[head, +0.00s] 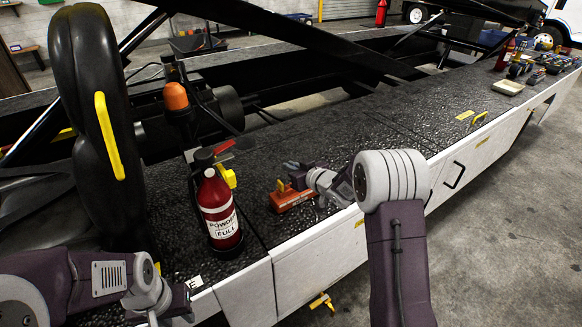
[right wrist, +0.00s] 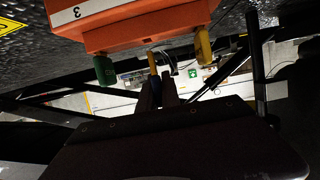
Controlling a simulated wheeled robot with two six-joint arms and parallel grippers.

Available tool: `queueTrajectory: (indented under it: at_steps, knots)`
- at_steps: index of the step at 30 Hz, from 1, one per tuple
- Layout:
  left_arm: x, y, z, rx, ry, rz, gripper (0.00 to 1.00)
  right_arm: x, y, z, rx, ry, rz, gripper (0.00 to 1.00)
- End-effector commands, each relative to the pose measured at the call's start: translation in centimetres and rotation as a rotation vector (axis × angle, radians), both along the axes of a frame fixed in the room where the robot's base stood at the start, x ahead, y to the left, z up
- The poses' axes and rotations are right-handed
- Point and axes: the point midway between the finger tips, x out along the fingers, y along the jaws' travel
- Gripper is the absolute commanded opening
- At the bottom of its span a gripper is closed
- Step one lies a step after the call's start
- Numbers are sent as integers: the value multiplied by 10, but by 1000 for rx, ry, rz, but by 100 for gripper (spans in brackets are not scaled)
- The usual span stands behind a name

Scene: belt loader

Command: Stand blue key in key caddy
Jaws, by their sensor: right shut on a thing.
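The key caddy (head: 292,199) is an orange block on the dark gritty deck, right of the fire extinguisher. In the right wrist view the caddy (right wrist: 150,35) is at the top, upside down, with a "3" label. A green key (right wrist: 104,70) and a yellow key (right wrist: 204,46) stick out of it. My right gripper (head: 296,172) is right by the caddy, shut on the blue key (right wrist: 154,85), whose brass shaft points at the caddy between these two. Whether its tip is inside a slot I cannot tell. My left gripper (head: 172,316) is at the bottom left, partly cut off, its jaws unclear.
A red fire extinguisher (head: 219,207) stands left of the caddy, near the deck's front edge. An orange beacon (head: 176,97) is behind it. A tan tray (head: 508,87) and small items lie far right. The deck between is mostly clear.

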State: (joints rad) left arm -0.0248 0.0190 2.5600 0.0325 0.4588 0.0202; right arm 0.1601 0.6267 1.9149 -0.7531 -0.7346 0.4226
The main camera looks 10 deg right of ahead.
Motion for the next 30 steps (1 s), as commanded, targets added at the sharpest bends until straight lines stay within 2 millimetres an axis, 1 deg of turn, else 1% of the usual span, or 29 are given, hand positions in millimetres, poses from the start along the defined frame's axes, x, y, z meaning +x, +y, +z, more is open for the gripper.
queueTrajectory:
  at_steps: [8,30]
  knots:
    - [0,0,0,0,0,0,36,0,0,-1,0,0,0,0]
    - [0,0,-14,0,0,0,36,0,0,-19,0,-1,0,0]
